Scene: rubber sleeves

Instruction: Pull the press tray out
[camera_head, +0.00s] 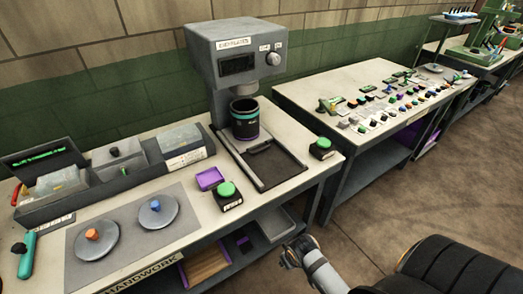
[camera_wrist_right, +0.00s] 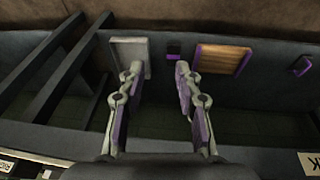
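The grey press (camera_head: 237,68) stands at the back of the workbench, with a dark cup banded in green and purple (camera_head: 244,121) under its head. The dark, flat press tray (camera_head: 277,168) lies in front of the press base on the bench top, reaching toward the front edge. A black bar-like part shows near its back end. My right gripper (camera_wrist_right: 158,75) is open in the right wrist view, its two fingers apart with nothing between them. It faces the lower shelf area and is apart from the tray. My left gripper is not in view.
Green-topped buttons (camera_head: 228,190) and (camera_head: 322,145) flank the tray. A second table (camera_head: 340,84) with small parts stands right.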

